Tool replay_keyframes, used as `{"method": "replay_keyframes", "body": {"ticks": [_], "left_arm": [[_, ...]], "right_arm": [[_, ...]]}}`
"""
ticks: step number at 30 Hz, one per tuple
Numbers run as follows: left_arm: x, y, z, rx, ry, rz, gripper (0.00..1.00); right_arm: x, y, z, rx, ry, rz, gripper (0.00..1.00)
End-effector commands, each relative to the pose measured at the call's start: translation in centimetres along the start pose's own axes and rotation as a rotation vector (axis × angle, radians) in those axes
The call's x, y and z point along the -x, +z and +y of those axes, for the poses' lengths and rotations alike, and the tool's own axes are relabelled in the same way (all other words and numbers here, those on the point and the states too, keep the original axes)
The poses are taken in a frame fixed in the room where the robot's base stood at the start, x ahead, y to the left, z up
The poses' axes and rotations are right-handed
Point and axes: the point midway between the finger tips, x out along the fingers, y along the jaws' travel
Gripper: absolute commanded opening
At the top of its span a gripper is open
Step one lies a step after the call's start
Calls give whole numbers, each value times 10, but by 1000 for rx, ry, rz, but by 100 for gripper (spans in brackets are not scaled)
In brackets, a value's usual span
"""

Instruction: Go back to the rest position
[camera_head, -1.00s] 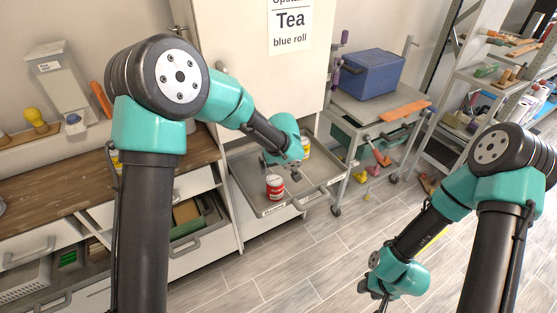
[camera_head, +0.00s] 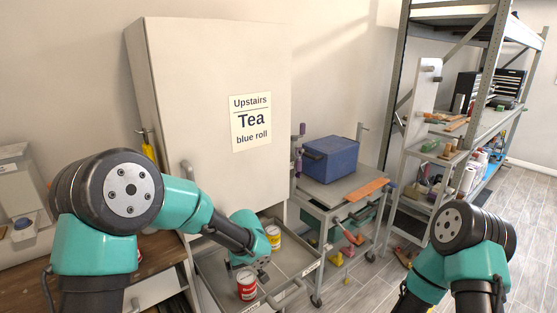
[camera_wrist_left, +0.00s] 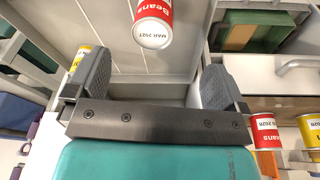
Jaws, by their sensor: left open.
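My left gripper (camera_head: 256,272) is over the grey tray (camera_head: 210,268) in the head view, close to a red-and-white can (camera_head: 247,284). In the left wrist view my left gripper (camera_wrist_left: 155,84) is open with nothing between its fingers. A red "Beans" can (camera_wrist_left: 152,24) stands beyond the fingertips there, apart from them. A yellow can (camera_head: 273,238) stands farther back on the tray. My right arm shows at the lower right, but its gripper is out of the picture.
A grey cart (camera_head: 330,188) carries a blue box (camera_head: 330,159). Metal shelving (camera_head: 500,125) is at the right. More cans (camera_wrist_left: 265,131) show at the wrist view's right.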

Motion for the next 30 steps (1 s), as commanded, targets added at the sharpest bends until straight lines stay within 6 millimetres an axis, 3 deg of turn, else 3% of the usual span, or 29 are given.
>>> {"method": "replay_keyframes", "body": {"ticks": [9,15,24,30], "left_arm": [[-101,79,-62,-139,170,-260,99],[-146,131,-106,-180,299,-320,99],[-186,200,-176,-209,380,-268,99],[-194,222,-204,-235,364,-226,99]], "right_arm": [[0,0,0,0,0,0,43],[0,0,0,0,0,0,43],[0,0,0,0,0,0,43],[0,0,0,0,0,0,43]]}}
